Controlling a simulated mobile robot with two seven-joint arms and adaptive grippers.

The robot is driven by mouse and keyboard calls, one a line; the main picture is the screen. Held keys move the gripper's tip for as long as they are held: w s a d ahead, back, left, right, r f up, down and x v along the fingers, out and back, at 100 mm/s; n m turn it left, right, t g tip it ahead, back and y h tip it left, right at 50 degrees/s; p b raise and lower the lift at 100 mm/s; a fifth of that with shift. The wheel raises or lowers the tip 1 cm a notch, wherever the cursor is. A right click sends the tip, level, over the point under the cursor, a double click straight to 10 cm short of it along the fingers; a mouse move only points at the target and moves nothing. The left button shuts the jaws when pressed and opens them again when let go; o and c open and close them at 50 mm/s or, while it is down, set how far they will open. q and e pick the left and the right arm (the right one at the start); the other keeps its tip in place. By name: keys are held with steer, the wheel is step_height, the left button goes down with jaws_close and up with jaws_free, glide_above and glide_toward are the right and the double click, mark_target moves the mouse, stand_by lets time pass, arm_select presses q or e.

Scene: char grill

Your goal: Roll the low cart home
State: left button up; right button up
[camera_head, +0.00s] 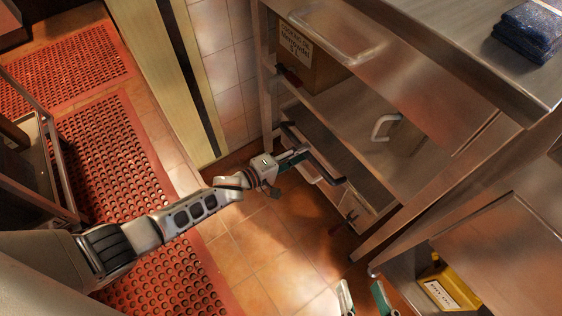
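A low steel cart (358,208) appears to stand under the steel counter at the centre. A dark bar handle (328,172) runs along its near left side, and much of the cart is hidden by the counter. My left gripper (290,174) is just left of this handle, with its fingers looking spread. One finger overlaps the bar's upper part in the picture; I cannot tell whether it touches. My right gripper (364,298) shows only its fingertips at the bottom edge, apart and empty, away from the cart.
The steel counter (455,50) overhangs on the right, with dark folded cloths (528,32) on top. A cardboard box (308,62) is on a shelf below. A yellow box (442,288) is at lower right. Red perforated mats (110,160) cover the left floor. Bare tiles (270,240) are clear.

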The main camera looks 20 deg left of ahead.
arm_select(q)
steer(key=v, duration=0.9)
steer(key=shift+s+r, duration=0.15)
steer(key=shift+r, duration=0.05)
